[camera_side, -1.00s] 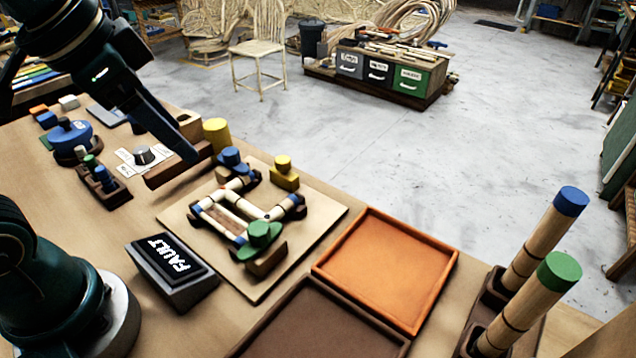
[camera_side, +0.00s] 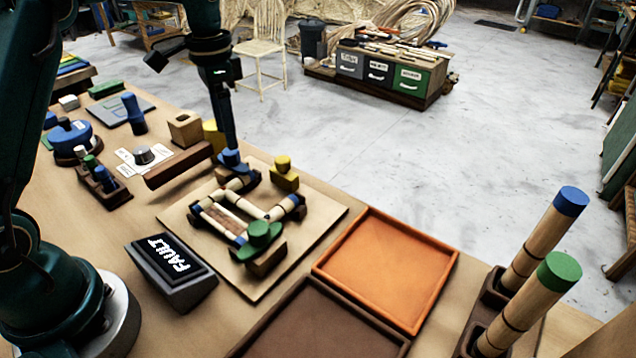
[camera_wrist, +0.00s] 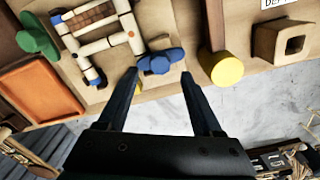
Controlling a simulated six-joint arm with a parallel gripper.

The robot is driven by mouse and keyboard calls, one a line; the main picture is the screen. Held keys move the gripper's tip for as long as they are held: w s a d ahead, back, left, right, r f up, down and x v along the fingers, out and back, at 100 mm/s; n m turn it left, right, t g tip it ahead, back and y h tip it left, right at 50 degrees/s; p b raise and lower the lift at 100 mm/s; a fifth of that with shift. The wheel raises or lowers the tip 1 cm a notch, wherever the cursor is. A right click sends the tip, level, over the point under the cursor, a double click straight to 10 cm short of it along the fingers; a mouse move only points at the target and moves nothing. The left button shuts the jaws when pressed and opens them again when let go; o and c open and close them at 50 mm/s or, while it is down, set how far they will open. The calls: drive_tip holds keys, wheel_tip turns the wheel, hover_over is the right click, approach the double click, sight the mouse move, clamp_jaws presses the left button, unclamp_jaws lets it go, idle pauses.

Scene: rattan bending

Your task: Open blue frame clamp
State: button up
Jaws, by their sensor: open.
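The blue frame clamp (camera_side: 230,158), with a rounded blue knob, sits at the far corner of the light rattan frame (camera_side: 269,213) on the wooden board. It also shows in the wrist view (camera_wrist: 160,62). My gripper (camera_wrist: 160,74) is open, its two dark fingers pointing at the clamp, with one fingertip to each side of the knob in the picture. In the side view my gripper (camera_side: 231,147) reaches down right at the knob. I cannot tell whether the fingers touch it. A green clamp (camera_side: 262,233) sits at the near corner of the frame.
A yellow knobbed block (camera_side: 284,178) stands right of the blue clamp. A yellow cylinder (camera_wrist: 227,69) and a wooden block (camera_side: 185,128) stand close by. A black FAULT display (camera_side: 172,268) is in front, and an empty orange tray (camera_side: 385,268) lies to the right.

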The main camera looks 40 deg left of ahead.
sight(233, 166)
drive_tip(key=shift+f, duration=2.3)
clamp_jaws()
